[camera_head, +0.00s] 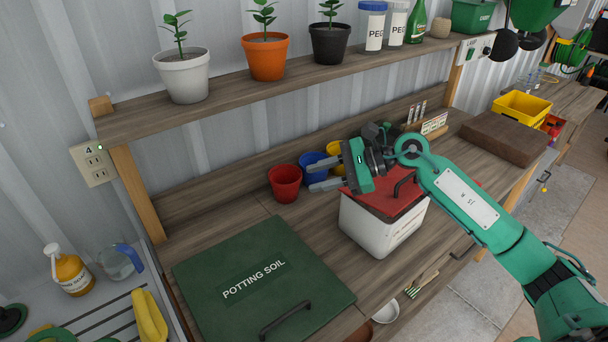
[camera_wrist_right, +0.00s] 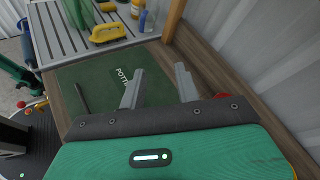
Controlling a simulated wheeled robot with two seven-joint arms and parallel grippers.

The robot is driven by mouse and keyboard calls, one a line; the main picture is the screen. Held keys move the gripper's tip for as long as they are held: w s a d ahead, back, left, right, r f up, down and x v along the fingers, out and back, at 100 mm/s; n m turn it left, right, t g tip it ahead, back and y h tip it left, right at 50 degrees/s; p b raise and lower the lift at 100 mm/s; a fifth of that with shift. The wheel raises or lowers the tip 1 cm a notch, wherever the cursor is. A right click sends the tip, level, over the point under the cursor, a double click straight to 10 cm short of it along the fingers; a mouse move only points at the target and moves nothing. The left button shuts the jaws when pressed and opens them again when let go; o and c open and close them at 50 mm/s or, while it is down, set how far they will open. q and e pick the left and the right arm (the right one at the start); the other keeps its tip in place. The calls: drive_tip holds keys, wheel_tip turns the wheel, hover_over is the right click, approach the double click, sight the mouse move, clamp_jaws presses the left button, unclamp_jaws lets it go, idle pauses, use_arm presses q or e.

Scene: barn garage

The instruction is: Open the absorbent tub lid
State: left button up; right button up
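The absorbent tub (camera_head: 379,226) is a white box with a red lid (camera_head: 381,203) that has a dark handle (camera_head: 404,183). It stands on the wooden bench and its lid looks closed. My right gripper (camera_head: 322,177) is above the tub's left back part, fingers pointing left, apart and empty. In the right wrist view the two grey fingers (camera_wrist_right: 157,88) are spread with nothing between them. The gripper and wrist hide the back of the lid. I cannot tell whether they touch it. My left gripper is not seen in the head view.
A green potting soil lid (camera_head: 290,265) with a dark handle lies left of the tub. Red (camera_head: 285,183) and blue (camera_head: 313,166) pots stand behind. A shelf (camera_head: 225,92) with plants and bottles runs above.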

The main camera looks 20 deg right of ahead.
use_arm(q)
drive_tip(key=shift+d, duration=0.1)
use_arm(e)
drive_tip(key=shift+s+a+r+m+t+y, duration=0.15)
drive_tip(key=shift+a+r+m+t+y, duration=0.2)
drive_tip(key=shift+a+m+y, duration=0.3)
drive_tip(key=shift+s+a+r+m+t+y, duration=0.1)
drive_tip(key=shift+a+r+m+t+y, duration=0.3)
drive_tip(key=shift+a+m, duration=0.4)
drive_tip(key=shift+s+a+r+m+t+y, duration=0.2)
drive_tip(key=shift+a+m+t+y, duration=0.3)
drive_tip(key=shift+a+m, duration=0.2)
